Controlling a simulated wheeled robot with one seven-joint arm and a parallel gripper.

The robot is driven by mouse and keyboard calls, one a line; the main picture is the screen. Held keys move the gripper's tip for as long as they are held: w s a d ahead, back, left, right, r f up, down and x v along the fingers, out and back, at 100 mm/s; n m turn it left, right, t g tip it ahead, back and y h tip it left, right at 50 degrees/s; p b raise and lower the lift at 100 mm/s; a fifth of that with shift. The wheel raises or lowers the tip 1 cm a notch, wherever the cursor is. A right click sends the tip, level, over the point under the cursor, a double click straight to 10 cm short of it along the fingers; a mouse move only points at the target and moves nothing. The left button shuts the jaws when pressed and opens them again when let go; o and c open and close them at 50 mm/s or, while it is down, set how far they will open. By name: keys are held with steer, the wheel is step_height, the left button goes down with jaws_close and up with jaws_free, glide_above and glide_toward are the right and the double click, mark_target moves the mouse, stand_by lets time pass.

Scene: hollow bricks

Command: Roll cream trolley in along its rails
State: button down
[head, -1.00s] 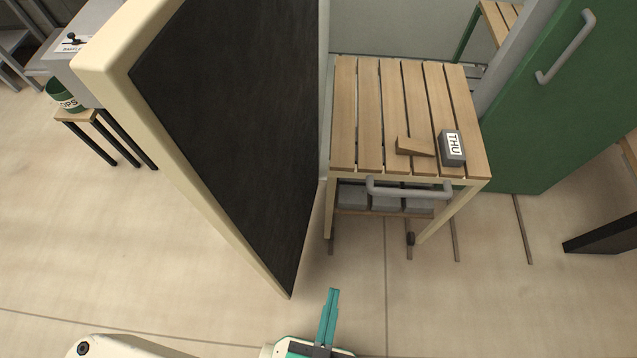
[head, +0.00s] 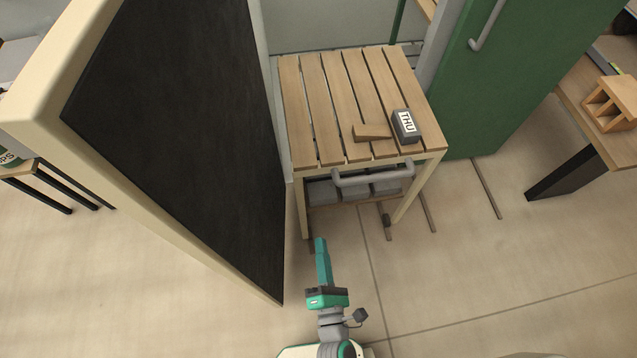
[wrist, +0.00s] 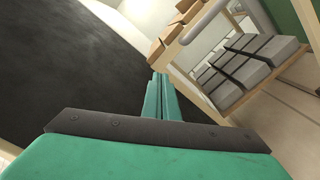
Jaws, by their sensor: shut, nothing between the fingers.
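The cream trolley (head: 424,172) stands on floor rails (head: 387,224), with a slatted wooden top and a grey handle (head: 373,176) across its front. Its front part stands out past the edge of the black panel. In the wrist view the trolley frame (wrist: 190,36) and handle (wrist: 205,20) are at the upper right. My gripper (head: 320,240) is shut and empty, in front of the trolley's near left leg, below and left of the handle. Its teal fingers also show in the wrist view (wrist: 161,82). The rear of the trolley is partly hidden.
A cream-edged black panel (head: 185,150) stands close on the left. A green door (head: 530,70) is at the right. A grey THU block (head: 406,127) and a wooden wedge (head: 372,132) lie on the trolley. Grey blocks (wrist: 245,65) fill its lower shelf. Floor in front is clear.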

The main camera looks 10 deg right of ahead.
steer(key=w+d+f+n, duration=0.35)
steer(key=w+n, duration=0.35)
steer(key=n, duration=0.4)
glide_toward(319, 174)
steer(key=shift+n+y, duration=0.3)
steer(key=shift+n, duration=0.1)
steer(key=w, duration=0.6)
steer(key=shift+w, duration=0.2)
